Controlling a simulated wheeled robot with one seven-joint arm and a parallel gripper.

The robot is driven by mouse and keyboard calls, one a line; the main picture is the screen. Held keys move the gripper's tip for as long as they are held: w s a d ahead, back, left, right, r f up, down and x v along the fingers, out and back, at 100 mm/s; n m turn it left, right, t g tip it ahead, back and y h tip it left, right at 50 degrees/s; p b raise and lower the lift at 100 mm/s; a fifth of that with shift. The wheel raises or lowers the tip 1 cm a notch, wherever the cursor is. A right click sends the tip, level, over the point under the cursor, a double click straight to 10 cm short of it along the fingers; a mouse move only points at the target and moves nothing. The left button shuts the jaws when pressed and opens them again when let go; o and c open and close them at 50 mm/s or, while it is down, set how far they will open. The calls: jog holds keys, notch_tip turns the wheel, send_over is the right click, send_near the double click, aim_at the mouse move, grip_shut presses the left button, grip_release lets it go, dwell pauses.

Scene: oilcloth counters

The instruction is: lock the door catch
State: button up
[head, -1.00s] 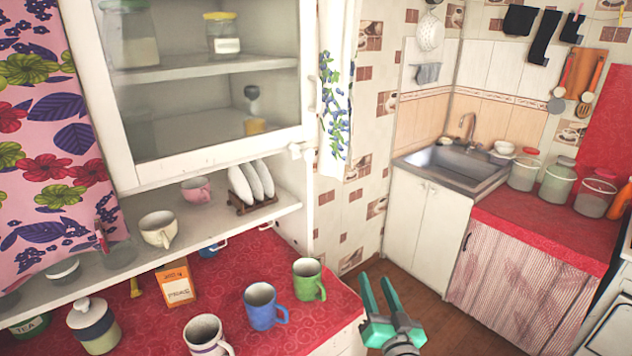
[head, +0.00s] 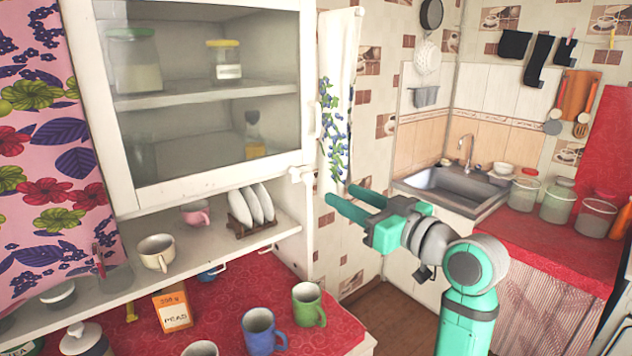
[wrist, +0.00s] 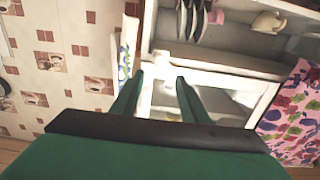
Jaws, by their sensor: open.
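The glass-fronted cabinet door (head: 222,180) looks closed at the upper left of the head view. The door catch (head: 300,174) is a small white piece at the door's lower right corner, on the cabinet frame. Whether it is locked I cannot tell. My gripper (head: 339,194) is open and empty, a little to the right of the catch and slightly lower in the picture, pointing left toward the cabinet. In the wrist view the two fingers of my gripper (wrist: 159,82) are spread before the white cabinet frame and the glass door (wrist: 225,95).
A white towel (head: 337,100) with a berry print hangs right beside the cabinet, close behind my gripper. Below, the shelf holds plates (head: 253,205) and cups. Mugs (head: 307,303) and a peas box (head: 173,308) stand on the red counter. The sink (head: 452,190) is at the right.

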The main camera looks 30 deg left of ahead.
aim_at(310, 178)
jog(key=x, duration=1)
jog(key=shift+w+a, duration=0.1)
jog(key=shift+a, duration=0.3)
jog(key=shift+d, duration=0.1)
jog(key=c, duration=1)
